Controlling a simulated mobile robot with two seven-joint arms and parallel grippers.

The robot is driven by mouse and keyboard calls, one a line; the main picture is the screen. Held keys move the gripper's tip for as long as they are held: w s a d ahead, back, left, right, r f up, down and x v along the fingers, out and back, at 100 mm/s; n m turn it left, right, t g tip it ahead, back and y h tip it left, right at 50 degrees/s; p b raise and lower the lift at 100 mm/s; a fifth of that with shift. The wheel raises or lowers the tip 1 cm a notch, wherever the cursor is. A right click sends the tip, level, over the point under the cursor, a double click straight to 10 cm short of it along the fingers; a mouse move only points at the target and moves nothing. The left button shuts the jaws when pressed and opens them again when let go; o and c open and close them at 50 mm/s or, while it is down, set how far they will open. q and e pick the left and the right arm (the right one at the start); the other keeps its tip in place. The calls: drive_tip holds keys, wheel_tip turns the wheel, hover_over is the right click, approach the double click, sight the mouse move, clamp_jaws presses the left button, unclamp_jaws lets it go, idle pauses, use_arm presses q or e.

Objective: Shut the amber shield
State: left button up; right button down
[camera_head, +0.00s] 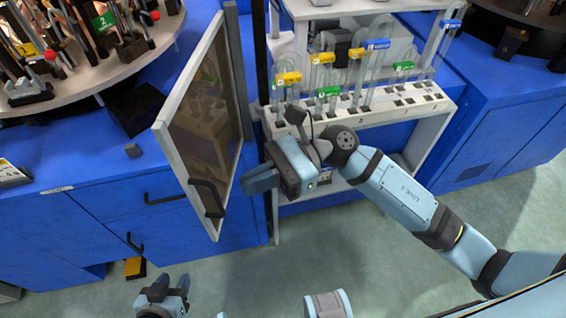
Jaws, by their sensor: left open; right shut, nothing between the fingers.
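The amber shield (203,125) is a tinted brown panel in a white frame, hinged beside the white rack and swung open toward the front left. Its black handle (207,197) is on the lower part of its face. My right gripper (250,183) is shut and empty, just right of the shield at handle height, in front of the rack. Whether it touches the shield's edge I cannot tell. My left gripper (166,288) is open and empty, low at the bottom left, well apart from the shield.
The white rack (352,115) behind my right gripper holds several glass tubes with yellow, green and blue tags. A round table (120,75) with equipment stands at the upper left. Blue cabinets (90,215) line the back. The greenish floor (260,265) in front is clear.

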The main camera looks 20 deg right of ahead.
drive_tip(key=x, duration=0.3)
drive_tip(key=shift+a, duration=0.35)
use_arm(q)
drive_tip(key=shift+a+r+p, duration=0.1)
drive_tip(key=shift+r+p, duration=0.05)
drive_tip(key=shift+p, duration=0.15)
use_arm(e)
drive_tip(key=shift+a, duration=0.1)
